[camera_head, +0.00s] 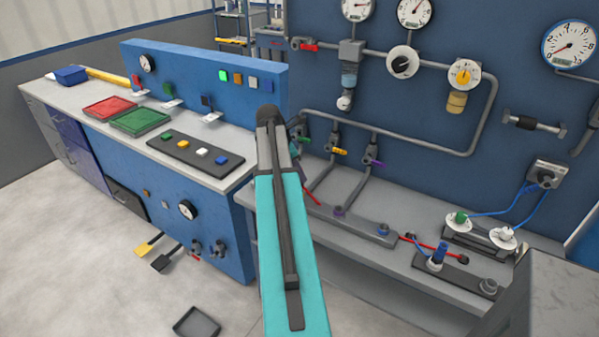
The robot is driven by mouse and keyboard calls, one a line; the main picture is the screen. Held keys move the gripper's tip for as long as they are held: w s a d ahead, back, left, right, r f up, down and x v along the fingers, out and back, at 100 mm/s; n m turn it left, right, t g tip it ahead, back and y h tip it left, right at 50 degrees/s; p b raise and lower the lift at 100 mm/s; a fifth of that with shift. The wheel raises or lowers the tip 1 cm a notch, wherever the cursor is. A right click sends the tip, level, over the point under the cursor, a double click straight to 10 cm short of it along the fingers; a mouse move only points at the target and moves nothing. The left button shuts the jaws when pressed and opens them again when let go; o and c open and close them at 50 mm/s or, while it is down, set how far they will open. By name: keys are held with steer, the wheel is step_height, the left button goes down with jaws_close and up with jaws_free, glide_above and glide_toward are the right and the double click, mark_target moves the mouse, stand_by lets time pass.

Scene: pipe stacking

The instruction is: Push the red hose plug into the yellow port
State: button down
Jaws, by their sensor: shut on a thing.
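My teal and dark grey arm rises through the middle of the view. It hides my gripper and whatever is in its jaws. A thin red piece (312,196) shows just right of my arm, above the bench; it may be part of the red hose, but its plug end cannot be made out. A grey strip (362,228) on the bench carries a purple-ringed port (338,211) and a blue port (383,229). The strip's left end is behind my arm. I cannot make out a yellow port on it.
Pipes with a yellow valve handle (338,151) and a purple one (374,162) stand behind the strip. A red rod or hose (432,248) and a blue plug-like part (439,252) lie to the right. A blue panel bench (205,235) stands left.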

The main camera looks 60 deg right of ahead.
steer(key=shift+f, duration=1.6)
stand_by(1.6)
steer(key=c, duration=1.5)
jaws_free()
steer(key=shift+r, duration=0.1)
steer(key=shift+b+v, duration=1.1)
steer(key=shift+v, duration=5.8)
steer(key=shift+w+a, duration=0.1)
steer(key=shift+a, duration=0.05)
